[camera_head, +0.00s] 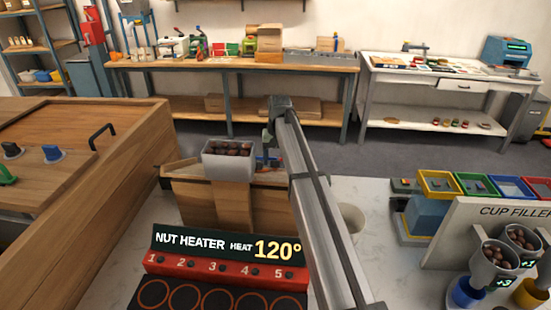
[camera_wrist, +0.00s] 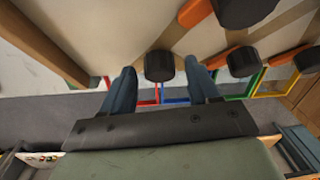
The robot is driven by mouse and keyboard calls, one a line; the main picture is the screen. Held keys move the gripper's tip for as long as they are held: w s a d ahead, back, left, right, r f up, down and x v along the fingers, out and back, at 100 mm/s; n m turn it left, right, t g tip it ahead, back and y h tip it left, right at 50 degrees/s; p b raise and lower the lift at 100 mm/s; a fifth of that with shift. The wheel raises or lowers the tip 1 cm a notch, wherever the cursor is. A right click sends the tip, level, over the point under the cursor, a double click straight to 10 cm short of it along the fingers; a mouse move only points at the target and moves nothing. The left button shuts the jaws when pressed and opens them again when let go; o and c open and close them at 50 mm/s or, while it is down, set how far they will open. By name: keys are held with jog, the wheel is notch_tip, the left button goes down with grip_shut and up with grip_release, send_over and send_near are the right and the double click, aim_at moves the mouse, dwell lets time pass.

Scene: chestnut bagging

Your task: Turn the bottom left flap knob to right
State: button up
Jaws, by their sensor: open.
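In the wrist view, several round black knobs sit on a pale panel. One black knob (camera_wrist: 159,66) is between the two blue fingers of my gripper (camera_wrist: 160,64). The fingers stand apart, one on each side of it, and I see a gap on both sides. Other black knobs (camera_wrist: 243,61) are to the right, with orange-red flap levers (camera_wrist: 198,12) beside some of them. Which knob is the bottom left one is not clear from this angle.
Red, blue, green and yellow frames (camera_wrist: 176,93) lie past the panel in the wrist view. In the head view a chestnut hopper (camera_head: 229,169) stands behind the nut heater (camera_head: 225,245). The cup filler (camera_head: 478,215) is at the right.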

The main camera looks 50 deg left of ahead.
jog(key=c, duration=1)
jog(key=shift+w, duration=0.1)
jog(key=n+g+y, duration=0.1)
jog(key=n+g, duration=0.1)
jog(key=n, duration=0.1)
jog(key=shift+w+d+n, duration=0.1)
jog(key=shift+w+n, duration=0.05)
jog(key=shift+n, duration=0.15)
jog(key=shift+w+n+g, duration=0.15)
jog(key=shift+n+g, duration=0.65)
jog(key=shift+n, duration=0.7)
jog(key=o, duration=1)
